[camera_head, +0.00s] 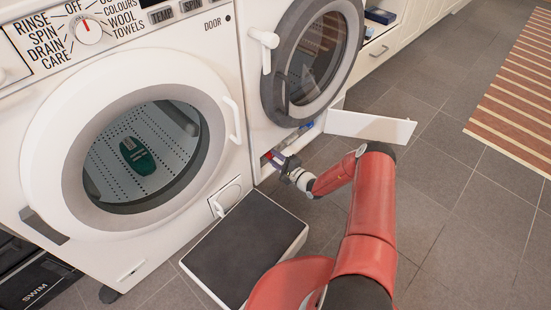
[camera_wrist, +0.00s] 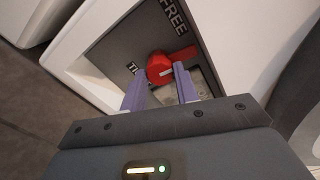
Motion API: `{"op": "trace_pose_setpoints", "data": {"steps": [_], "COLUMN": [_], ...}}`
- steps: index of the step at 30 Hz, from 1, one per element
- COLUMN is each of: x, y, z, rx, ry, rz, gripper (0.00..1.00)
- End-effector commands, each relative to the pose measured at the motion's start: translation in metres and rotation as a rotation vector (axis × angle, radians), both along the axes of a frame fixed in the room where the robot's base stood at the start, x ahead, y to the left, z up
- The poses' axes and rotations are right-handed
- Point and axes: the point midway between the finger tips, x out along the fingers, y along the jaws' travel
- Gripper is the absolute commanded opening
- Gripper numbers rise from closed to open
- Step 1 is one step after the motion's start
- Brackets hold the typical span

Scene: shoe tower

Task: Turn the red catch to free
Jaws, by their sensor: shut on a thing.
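The red catch (camera_wrist: 158,66) is a round red knob with a pale mark, set in a grey recess. A red bar (camera_wrist: 183,54) lies beside it, up and to the right. The word FREE (camera_wrist: 173,16) is printed above the knob, and partly hidden lettering stands to its left. My gripper (camera_wrist: 160,82) has its two purple fingers on either side of the knob, shut on it. In the head view my gripper (camera_head: 282,168) reaches into the low opening under the right machine, where the catch is mostly hidden.
A white flap (camera_head: 370,126) stands open right of the opening. A dark-topped step (camera_head: 245,245) stands on the floor to the left. The left washing machine (camera_head: 225,165) holds a green item (camera_head: 137,156) in its drum. Tiled floor at right is clear up to a striped mat (camera_head: 515,95).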

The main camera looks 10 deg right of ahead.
Motion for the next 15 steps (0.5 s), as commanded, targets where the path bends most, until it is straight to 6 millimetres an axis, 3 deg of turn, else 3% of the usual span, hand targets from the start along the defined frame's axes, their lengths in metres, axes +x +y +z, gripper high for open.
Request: {"op": "trace_pose_setpoints", "data": {"steps": [15], "x": [-0.0008], "y": [0.0005], "z": [-0.0008], "rx": [-0.131], "ry": [-0.085], "rz": [0.002], "gripper": [0.07]}}
